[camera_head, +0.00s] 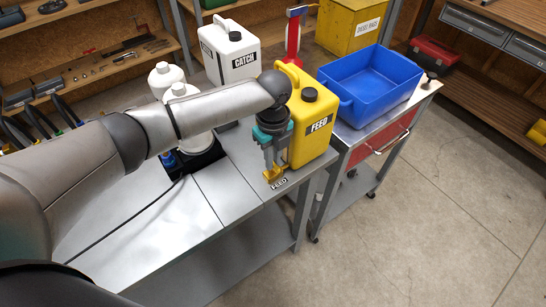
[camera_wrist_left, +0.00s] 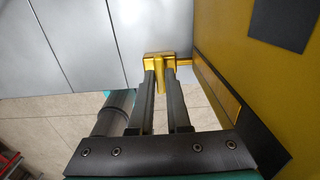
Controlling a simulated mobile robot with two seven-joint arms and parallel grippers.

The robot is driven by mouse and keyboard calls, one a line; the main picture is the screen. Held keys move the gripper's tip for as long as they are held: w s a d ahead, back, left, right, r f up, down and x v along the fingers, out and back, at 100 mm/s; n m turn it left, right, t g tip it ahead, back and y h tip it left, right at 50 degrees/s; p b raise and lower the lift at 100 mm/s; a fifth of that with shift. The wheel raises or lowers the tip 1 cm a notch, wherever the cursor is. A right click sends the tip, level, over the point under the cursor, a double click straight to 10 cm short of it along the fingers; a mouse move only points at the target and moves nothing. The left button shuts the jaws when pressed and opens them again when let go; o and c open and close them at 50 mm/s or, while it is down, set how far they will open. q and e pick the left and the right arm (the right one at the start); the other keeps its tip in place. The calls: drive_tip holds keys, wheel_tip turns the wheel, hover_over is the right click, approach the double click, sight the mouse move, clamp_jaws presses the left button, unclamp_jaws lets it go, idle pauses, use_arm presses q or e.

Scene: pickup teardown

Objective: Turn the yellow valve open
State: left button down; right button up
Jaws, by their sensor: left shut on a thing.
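The yellow valve (camera_head: 273,173) sits low beside the yellow FEED jug (camera_head: 312,125), above a small FEED label on the bench top. In the left wrist view the valve (camera_wrist_left: 167,65) is a golden handle with a thin stem running right toward the jug's yellow wall (camera_wrist_left: 270,90). My left gripper (camera_head: 271,164) reaches down in front of the jug. Its two dark fingers, also in the left wrist view (camera_wrist_left: 165,78), are shut on the valve handle. The handle's far side is hidden. My right gripper is in neither view.
A white CATCH jug (camera_head: 230,50) and white bottles (camera_head: 166,80) stand behind my left arm on the metal bench (camera_head: 222,190). A blue bin (camera_head: 370,85) sits on a cart to the right. The floor at right is clear.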

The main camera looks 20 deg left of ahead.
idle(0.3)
use_arm(q)
drive_tip(key=shift+r+n+p, duration=0.15)
drive_tip(key=shift+n+p, duration=0.65)
drive_tip(key=shift+p, duration=0.3)
drive_tip(key=n+p, duration=0.3)
drive_tip(key=shift+p, duration=0.3)
drive_tip(key=n+p, duration=0.2)
drive_tip(key=n, duration=0.1)
drive_tip(key=n+p, duration=0.3)
drive_tip(key=n, duration=0.2)
drive_tip(key=shift+n, duration=0.3)
drive_tip(key=shift+n+p, duration=1.15)
drive_tip(key=shift+n, duration=1.15)
drive_tip(key=c, duration=0.9)
unclamp_jaws()
